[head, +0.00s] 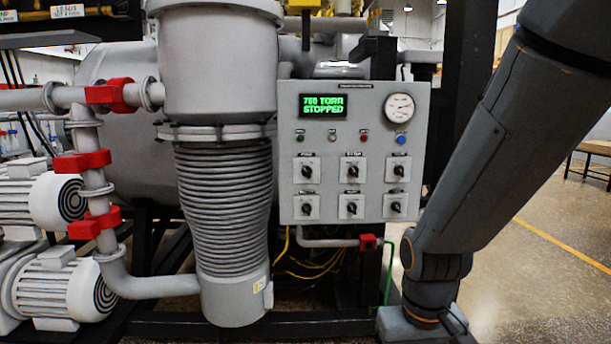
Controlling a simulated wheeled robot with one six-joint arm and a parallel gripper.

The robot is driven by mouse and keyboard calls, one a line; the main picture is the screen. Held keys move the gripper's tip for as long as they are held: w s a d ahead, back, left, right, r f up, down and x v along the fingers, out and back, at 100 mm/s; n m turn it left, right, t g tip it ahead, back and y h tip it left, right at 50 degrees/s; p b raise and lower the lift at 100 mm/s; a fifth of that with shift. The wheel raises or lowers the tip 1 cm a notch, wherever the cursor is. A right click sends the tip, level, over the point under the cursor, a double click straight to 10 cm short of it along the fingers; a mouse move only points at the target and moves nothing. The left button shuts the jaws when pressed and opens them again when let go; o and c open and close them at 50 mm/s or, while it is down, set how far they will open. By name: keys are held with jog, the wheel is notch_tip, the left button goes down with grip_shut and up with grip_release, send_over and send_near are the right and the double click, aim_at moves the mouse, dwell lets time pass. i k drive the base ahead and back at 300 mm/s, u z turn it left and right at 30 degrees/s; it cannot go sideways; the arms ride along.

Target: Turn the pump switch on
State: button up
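A grey control panel (290,130) faces me at the middle of the head view. It carries two rows of black rotary switches on white square plates. The top left switch (307,171) has a small label above it, too blurred to read surely. I cannot tell which switch is the pump's. The top middle switch (353,171) and top right switch (398,171) are beside it; the lower row starts with the bottom left switch (307,208). The green display (323,105) reads about 760 TORR, STOPPED. My arm is at the right; my gripper is out of view.
A round dial gauge (399,107) and small coloured lights sit above the switches. A ribbed pump column (222,210) stands left of the panel, with grey pipes and red clamps (82,163). A black post (463,90) stands right of the panel. Floor is open farther right.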

aim_at(307, 171)
jog(key=z, duration=0.1)
jog(key=k, duration=1.05)
jog(key=u, duration=0.9)
jog(key=i, duration=1.25)
jog(key=z, duration=1.05)
jog(key=i, duration=0.35)
jog(key=z, duration=0.3)
